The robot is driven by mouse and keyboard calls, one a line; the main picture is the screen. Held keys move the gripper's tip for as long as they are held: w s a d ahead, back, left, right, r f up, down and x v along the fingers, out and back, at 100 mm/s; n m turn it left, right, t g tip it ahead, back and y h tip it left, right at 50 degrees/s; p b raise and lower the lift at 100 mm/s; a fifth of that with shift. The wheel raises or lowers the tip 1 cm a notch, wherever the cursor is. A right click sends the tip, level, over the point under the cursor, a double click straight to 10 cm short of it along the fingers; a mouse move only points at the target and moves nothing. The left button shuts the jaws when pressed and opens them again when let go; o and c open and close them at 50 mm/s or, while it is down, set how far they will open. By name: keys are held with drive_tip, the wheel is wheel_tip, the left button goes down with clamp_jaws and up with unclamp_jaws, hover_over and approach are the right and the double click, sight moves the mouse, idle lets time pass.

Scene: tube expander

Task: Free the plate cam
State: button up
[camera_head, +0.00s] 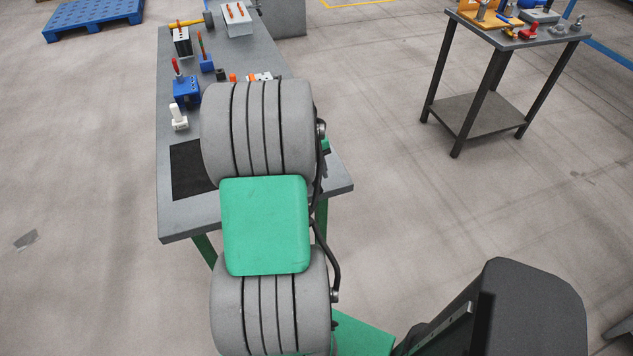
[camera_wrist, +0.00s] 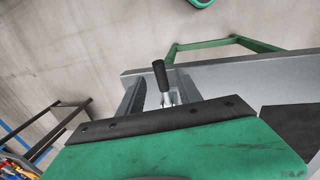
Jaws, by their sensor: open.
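In the wrist view my gripper (camera_wrist: 160,88) is open, its two grey fingers apart above the green body. A black-gripped lever (camera_wrist: 160,73) with a pale metal stem shows between the fingers, near the edge of the grey workbench (camera_wrist: 245,72). I cannot tell whether either finger touches it. I cannot pick out the plate cam for certain; the stem's lower end is hidden behind the gripper's dark bar. In the head view my arm covers the gripper and the lever. The workbench also shows there (camera_head: 185,222).
On the bench's left side stand a blue block with a red-handled tool (camera_head: 186,92), a white part (camera_head: 179,117) and a black mat (camera_head: 190,170). A yellow-handled hammer (camera_head: 190,21) lies at the far end. A second table (camera_head: 468,105) stands right; open floor lies between.

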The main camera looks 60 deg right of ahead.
sight(317, 186)
drive_tip(key=f, duration=0.4)
drive_tip(key=shift+s+d+f, duration=0.35)
drive_tip(key=shift+f, duration=0.05)
drive_tip(key=shift+c, duration=0.2)
clamp_jaws()
idle(0.7)
